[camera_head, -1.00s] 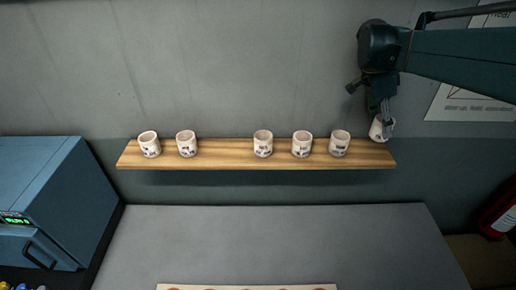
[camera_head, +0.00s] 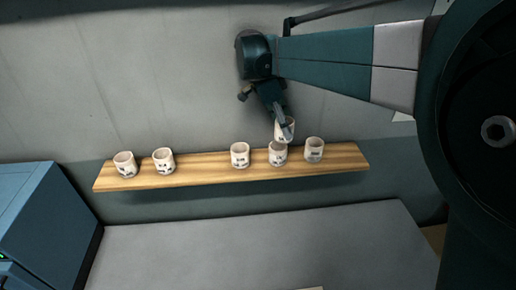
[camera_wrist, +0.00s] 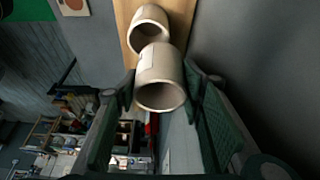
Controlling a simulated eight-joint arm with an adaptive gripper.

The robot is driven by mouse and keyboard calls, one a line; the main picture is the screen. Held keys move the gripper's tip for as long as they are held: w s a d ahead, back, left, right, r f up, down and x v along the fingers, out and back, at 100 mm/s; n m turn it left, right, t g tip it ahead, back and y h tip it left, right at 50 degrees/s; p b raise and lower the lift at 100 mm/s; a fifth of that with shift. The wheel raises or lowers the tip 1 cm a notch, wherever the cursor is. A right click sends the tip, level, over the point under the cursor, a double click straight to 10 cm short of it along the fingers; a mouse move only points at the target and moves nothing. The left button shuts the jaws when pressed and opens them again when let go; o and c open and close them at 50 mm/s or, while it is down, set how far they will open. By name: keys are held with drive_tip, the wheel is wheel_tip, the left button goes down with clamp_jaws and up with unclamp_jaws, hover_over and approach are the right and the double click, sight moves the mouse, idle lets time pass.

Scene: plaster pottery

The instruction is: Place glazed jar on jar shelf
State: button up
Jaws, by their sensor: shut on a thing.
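My gripper (camera_head: 282,121) is shut on a glazed jar (camera_head: 287,131), a small whitish cup with dark marks. In the head view the held jar appears just above and behind a standing jar (camera_head: 277,155), overlapping it in the picture. The wooden jar shelf (camera_head: 203,169) runs along the wall and tilts slightly in view. In the wrist view the held jar (camera_wrist: 160,78) lies between the two fingers, its open mouth towards the camera. Another jar (camera_wrist: 147,30) shows behind it over the shelf (camera_wrist: 124,12).
Other jars stand on the shelf: two at the left (camera_head: 125,165) (camera_head: 163,161), one in the middle (camera_head: 240,155), one at the right (camera_head: 314,150). A wide bare gap lies between the left pair and the middle jar. A blue box-like machine (camera_head: 30,215) is lower left; a grey table (camera_head: 250,245) lies below.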

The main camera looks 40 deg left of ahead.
drive_tip(key=s+a+f+n+p, duration=0.1)
drive_tip(key=s+a+p, duration=0.1)
drive_tip(key=s+a, duration=1.25)
drive_tip(key=n+t+y+b, duration=0.1)
drive_tip(key=n+b, duration=0.2)
drive_tip(key=b, duration=0.1)
approach(213, 168)
drive_tip(key=shift+w+a+r, duration=0.6)
drive_tip(key=shift+w+r, duration=0.25)
drive_tip(key=shift+r, duration=0.05)
drive_tip(key=shift+f, duration=0.1)
drive_tip(key=shift+f+b, duration=0.75)
drive_tip(key=shift+f, duration=1.7)
drive_tip(key=shift+f, duration=0.15)
drive_tip(key=o, duration=1)
drive_tip(key=shift+c, duration=0.2)
